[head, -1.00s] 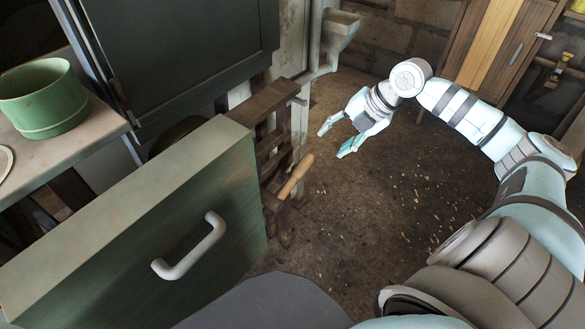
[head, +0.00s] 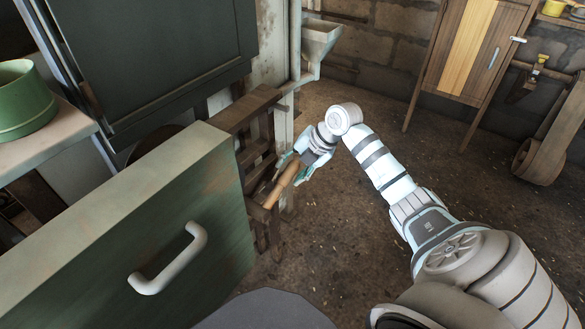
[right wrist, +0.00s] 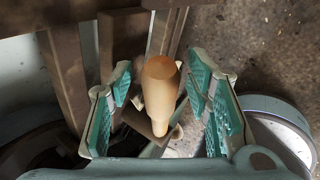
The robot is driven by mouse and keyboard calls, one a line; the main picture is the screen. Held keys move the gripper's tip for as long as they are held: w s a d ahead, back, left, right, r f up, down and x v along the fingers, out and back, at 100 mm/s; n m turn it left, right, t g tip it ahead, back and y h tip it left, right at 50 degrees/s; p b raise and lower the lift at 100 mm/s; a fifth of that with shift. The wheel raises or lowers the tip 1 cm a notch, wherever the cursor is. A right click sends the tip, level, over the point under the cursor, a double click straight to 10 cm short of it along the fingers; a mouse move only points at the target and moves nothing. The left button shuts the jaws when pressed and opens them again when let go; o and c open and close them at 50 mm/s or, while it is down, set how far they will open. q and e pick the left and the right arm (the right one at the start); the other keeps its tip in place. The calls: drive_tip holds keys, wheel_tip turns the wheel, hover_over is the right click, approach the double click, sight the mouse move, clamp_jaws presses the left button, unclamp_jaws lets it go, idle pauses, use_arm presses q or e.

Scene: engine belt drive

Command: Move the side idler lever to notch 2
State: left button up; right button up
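The side idler lever has a tan wooden handle (head: 281,184) that sticks out from a dark wooden notched frame (head: 255,150) beside the green cabinet panel. My right gripper (head: 292,174) is at the handle, with its fingers open. In the right wrist view the handle (right wrist: 161,95) stands between the two teal finger pads, with a gap visible on both sides, so the gripper (right wrist: 166,105) is around it but not closed on it. The notches and which one the lever sits in cannot be made out. My left gripper is not in view.
The green panel (head: 130,230) with a white handle (head: 168,259) stands close on the left. A metal hopper (head: 320,38) is on the post behind the frame. A green pot (head: 22,100) sits on a shelf.

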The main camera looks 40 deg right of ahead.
clamp_jaws()
